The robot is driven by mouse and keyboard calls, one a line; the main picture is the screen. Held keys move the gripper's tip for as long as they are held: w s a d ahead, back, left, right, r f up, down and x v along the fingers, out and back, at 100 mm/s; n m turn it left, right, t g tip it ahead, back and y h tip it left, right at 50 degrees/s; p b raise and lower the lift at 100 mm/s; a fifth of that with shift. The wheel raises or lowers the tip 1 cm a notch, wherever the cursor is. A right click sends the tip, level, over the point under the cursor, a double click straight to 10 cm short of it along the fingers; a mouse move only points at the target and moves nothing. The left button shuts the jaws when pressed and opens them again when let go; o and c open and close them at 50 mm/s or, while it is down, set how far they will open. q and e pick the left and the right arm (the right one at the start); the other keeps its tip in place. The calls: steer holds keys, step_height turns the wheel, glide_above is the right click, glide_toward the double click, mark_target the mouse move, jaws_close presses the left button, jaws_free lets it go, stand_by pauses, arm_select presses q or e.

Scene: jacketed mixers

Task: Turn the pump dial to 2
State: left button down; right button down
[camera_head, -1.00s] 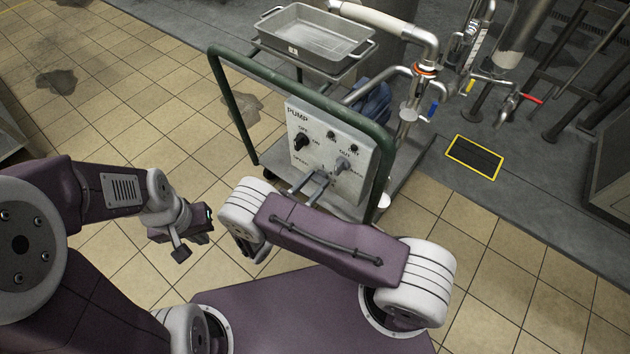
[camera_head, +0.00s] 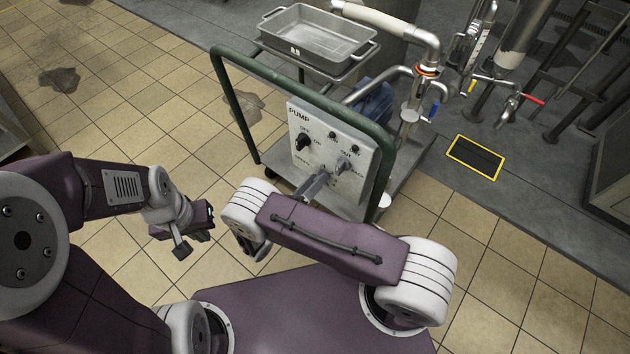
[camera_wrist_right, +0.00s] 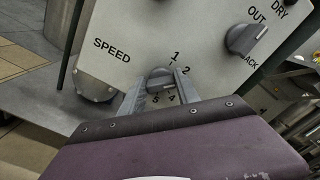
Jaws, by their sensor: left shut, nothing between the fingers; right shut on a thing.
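The pump panel (camera_head: 318,168) is a light grey box front inside a green-framed cart. In the right wrist view the grey speed dial (camera_wrist_right: 160,77) sits beside the word SPEED, with 1, 2, 4 and 5 visible around it. My right gripper (camera_head: 318,181) is shut on this dial; its fingers (camera_wrist_right: 158,88) lie on either side of it. The dial's exact pointer direction is hard to tell. In the head view the gripper hides the dial. My left gripper (camera_head: 182,248) is shut and empty, away from the cart at the left.
A black OFF/ON knob (camera_head: 302,142) and a grey OUT/BACK knob (camera_wrist_right: 246,39) sit higher on the panel. The green cart rail (camera_head: 290,90) arches over it. A metal tray (camera_head: 316,40) stands behind.

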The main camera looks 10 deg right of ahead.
steer(key=shift+n, duration=0.5)
steer(key=c, duration=0.9)
jaws_free()
steer(key=p+v, duration=0.1)
steer(key=v, duration=0.8)
